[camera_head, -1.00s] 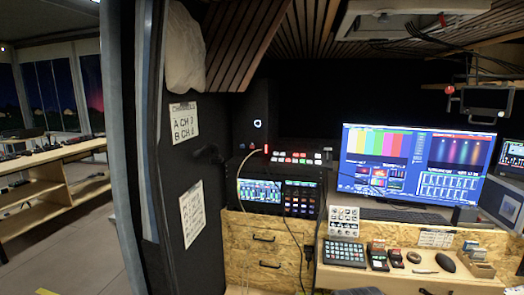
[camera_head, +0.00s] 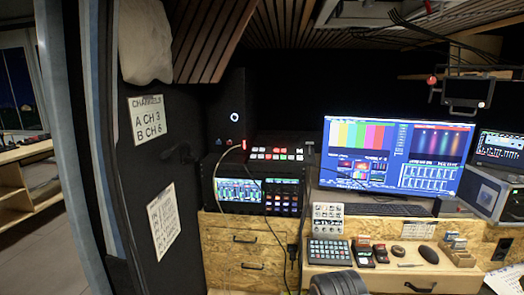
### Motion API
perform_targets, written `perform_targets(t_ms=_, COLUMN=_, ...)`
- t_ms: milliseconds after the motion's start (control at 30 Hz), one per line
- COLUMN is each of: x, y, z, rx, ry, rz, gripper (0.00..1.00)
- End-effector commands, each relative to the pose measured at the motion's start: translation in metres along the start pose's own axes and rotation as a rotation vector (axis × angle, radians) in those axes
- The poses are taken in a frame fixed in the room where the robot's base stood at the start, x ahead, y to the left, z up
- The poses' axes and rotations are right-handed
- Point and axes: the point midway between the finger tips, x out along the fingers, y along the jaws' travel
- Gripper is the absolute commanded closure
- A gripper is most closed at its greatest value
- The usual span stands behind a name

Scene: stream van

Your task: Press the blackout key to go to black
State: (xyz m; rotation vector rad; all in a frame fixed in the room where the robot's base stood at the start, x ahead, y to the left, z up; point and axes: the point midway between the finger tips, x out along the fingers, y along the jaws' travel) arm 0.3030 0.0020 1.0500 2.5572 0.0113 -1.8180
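A small panel with red and white lit keys (camera_head: 280,153) sits on top of the rack unit at the back. A dark keypad with several rows of small keys (camera_head: 329,252) lies on the wooden desk. The key labels are too small to read, so I cannot tell which key is blackout. My gripper's fingers do not show.
A wide monitor (camera_head: 392,158) with colour bars stands behind a keyboard (camera_head: 388,209). A grey button box (camera_head: 327,217), a black mouse (camera_head: 428,254) and a small wooden tray (camera_head: 460,258) are on the desk. A dark door panel with a channel sign (camera_head: 146,118) stands at left.

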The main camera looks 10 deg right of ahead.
Motion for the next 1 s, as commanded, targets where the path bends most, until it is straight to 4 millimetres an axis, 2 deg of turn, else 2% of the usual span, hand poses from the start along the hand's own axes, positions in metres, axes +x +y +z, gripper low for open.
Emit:
perform_targets(t_ms=33, x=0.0, y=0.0, z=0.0, rx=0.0, ry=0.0, rz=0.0, gripper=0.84)
perform_targets(t_ms=200, x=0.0, y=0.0, z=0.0, rx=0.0, ry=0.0, rz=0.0, gripper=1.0)
perform_targets(t_ms=1000, x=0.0, y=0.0, z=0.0, rx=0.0, ry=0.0, rz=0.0, gripper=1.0)
